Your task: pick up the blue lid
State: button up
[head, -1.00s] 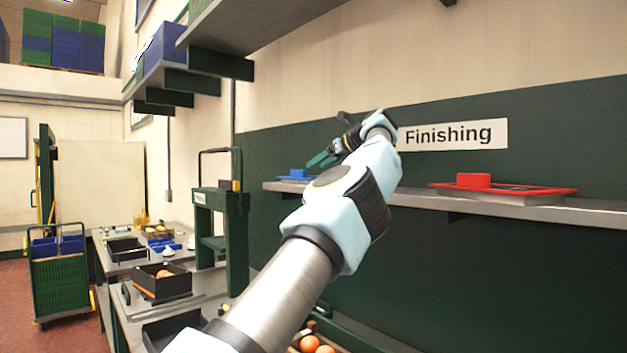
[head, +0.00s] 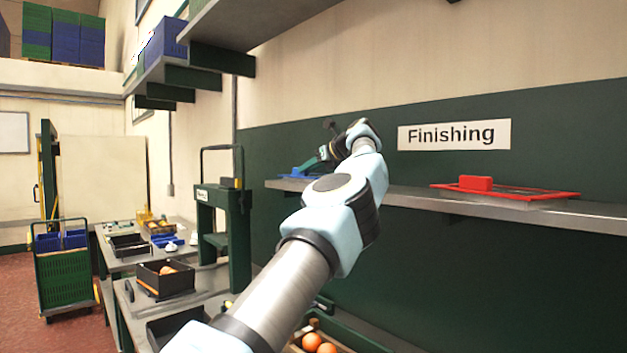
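The blue lid (head: 299,172) lies on the wall shelf (head: 500,206), left of my arm. Its right part is hidden behind my gripper and arm.
A red lid (head: 475,184) with a raised block lies on the same shelf to the right, under the Finishing sign (head: 454,135). A green press-like frame (head: 222,210) stands left of the shelf. Crates with oranges (head: 165,280) stand on the bench below. Another shelf hangs above.

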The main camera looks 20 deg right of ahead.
grip_shut()
dwell(0.3)
